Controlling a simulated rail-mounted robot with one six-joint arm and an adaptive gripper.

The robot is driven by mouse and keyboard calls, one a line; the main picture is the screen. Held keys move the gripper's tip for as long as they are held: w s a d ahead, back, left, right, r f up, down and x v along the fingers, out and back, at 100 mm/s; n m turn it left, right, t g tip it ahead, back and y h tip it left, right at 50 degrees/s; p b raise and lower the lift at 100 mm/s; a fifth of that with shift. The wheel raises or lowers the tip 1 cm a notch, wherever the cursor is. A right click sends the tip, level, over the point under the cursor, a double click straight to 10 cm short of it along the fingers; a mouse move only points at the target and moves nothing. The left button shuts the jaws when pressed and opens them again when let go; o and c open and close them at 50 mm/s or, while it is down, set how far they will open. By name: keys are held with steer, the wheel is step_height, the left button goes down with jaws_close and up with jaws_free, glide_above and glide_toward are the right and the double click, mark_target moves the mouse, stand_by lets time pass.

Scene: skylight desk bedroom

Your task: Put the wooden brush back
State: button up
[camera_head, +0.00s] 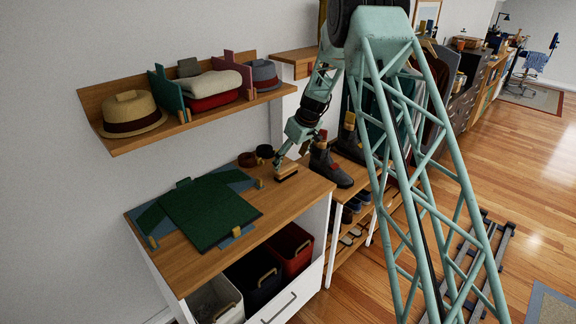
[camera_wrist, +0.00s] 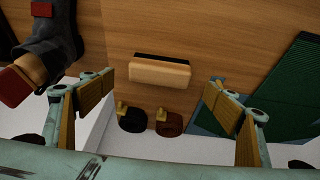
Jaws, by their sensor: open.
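The wooden brush (camera_head: 287,175) lies on the wooden top of the cabinet, near its right end in the head view. In the wrist view the brush (camera_wrist: 160,72) shows a pale wooden body with a dark strip along one side. My gripper (camera_wrist: 161,82) is open, with one finger on each side of the brush in that picture. The fingers look apart from the brush, and nothing is held. In the head view my gripper (camera_head: 280,164) is just above and beside the brush. Whether the fingertips reach down to brush height is hard to tell.
A dark boot with red parts (camera_head: 328,167) stands close to the right; it also shows in the wrist view (camera_wrist: 48,45). Two rolled belts (camera_head: 247,159) lie behind the brush. A green folding board (camera_head: 208,212) covers the left top. A hat shelf (camera_head: 190,123) hangs above.

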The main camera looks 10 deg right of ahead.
steer(key=shift+v, duration=2.2)
steer(key=shift+r, duration=0.1)
